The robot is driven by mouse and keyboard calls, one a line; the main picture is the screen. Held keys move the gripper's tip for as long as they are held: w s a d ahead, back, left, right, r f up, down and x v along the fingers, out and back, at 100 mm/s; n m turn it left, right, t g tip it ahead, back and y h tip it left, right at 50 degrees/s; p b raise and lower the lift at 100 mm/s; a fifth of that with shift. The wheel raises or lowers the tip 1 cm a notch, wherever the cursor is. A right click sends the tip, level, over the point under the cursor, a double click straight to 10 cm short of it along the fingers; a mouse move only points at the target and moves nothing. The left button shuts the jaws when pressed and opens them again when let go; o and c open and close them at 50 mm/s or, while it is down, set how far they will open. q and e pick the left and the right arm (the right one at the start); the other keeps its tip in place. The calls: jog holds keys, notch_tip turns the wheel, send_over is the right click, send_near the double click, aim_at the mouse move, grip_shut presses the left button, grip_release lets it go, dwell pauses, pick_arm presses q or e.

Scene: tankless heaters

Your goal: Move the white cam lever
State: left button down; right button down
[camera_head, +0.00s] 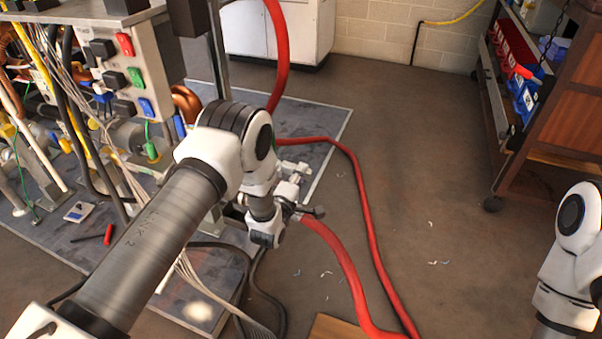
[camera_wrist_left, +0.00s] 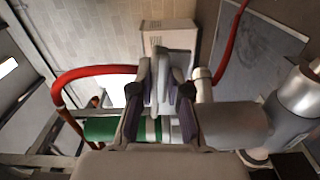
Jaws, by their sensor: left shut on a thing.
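My left gripper (camera_head: 298,192) reaches down to the pipe fittings beside the red hose in the head view. In the left wrist view, its fingers (camera_wrist_left: 158,84) are closed together at the middle. They are shut on a narrow pale piece, which I take to be the white cam lever (camera_wrist_left: 154,100); the fingers hide most of it. Behind the fingers lies a pipe line with a green section (camera_wrist_left: 105,128) on the left and a grey cylinder (camera_wrist_left: 235,121) on the right. In the head view my arm and gripper cover the lever. My right gripper is out of view.
A red hose (camera_head: 357,185) loops over the floor close to my left gripper. A control box (camera_head: 132,75) with coloured switches and many cables stands at the left. A wooden cart (camera_head: 565,120) stands at the upper right. The middle floor is mostly clear.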

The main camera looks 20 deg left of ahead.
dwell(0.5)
pick_arm(q)
jog(key=c, duration=1.4)
grip_release()
jog(key=s, duration=1.2)
jog(key=shift+a, duration=0.25)
